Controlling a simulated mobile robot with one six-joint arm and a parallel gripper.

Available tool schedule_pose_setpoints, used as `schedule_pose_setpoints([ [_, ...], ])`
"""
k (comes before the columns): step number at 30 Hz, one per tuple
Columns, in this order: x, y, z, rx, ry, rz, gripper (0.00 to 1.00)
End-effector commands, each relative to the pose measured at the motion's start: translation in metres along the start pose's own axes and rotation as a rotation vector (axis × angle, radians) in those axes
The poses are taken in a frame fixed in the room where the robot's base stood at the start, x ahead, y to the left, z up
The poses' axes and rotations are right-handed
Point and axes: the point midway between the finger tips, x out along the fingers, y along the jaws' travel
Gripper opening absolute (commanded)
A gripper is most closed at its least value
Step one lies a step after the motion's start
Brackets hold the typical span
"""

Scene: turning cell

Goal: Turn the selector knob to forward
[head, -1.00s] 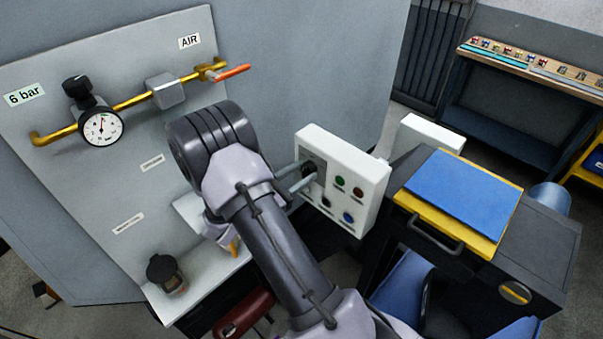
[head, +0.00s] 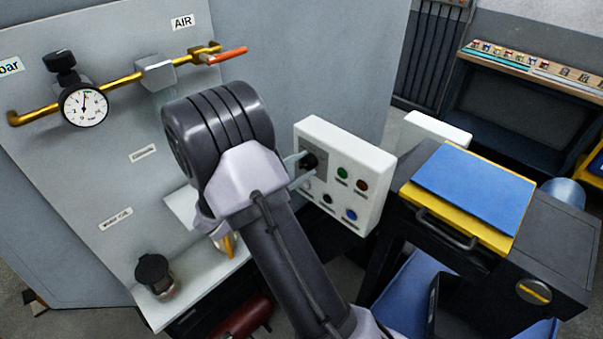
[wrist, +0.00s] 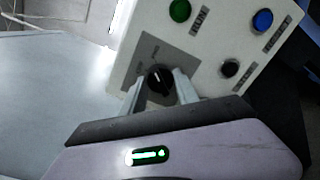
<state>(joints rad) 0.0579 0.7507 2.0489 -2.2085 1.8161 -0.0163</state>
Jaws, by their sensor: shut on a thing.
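The white control box (head: 372,160) stands right of my arm in the head view, with green, red, blue and black buttons on its face. The black selector knob (head: 309,161) sits on a grey plate at the box's upper left. It also shows in the wrist view (wrist: 159,80), with a pale pointer line on it. My gripper (head: 298,170) reaches the box from the left, and its two fingers stand on either side of the knob, shut on it. In the wrist view my gripper (wrist: 162,92) straddles the knob. The lettering around the knob is too small to read.
A grey panel with a pressure gauge (head: 84,106), brass air pipe and orange-handled valve (head: 229,55) is at left. A dark cart (head: 545,255) with a blue-topped yellow tray (head: 475,190) stands right of the box. A workbench (head: 520,90) is behind.

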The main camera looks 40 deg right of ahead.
Motion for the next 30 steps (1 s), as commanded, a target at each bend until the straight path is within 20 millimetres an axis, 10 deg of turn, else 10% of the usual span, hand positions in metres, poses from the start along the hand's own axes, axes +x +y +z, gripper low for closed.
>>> schedule_pose_setpoints([
  [28,-0.0001,-0.0001,0.0006,0.189,0.012,-0.003,0.00],
  [29,-0.0001,-0.0002,0.0006,0.189,0.012,-0.003,0.39],
  [30,-0.0001,-0.0001,0.0006,0.189,0.012,-0.003,0.46],
])
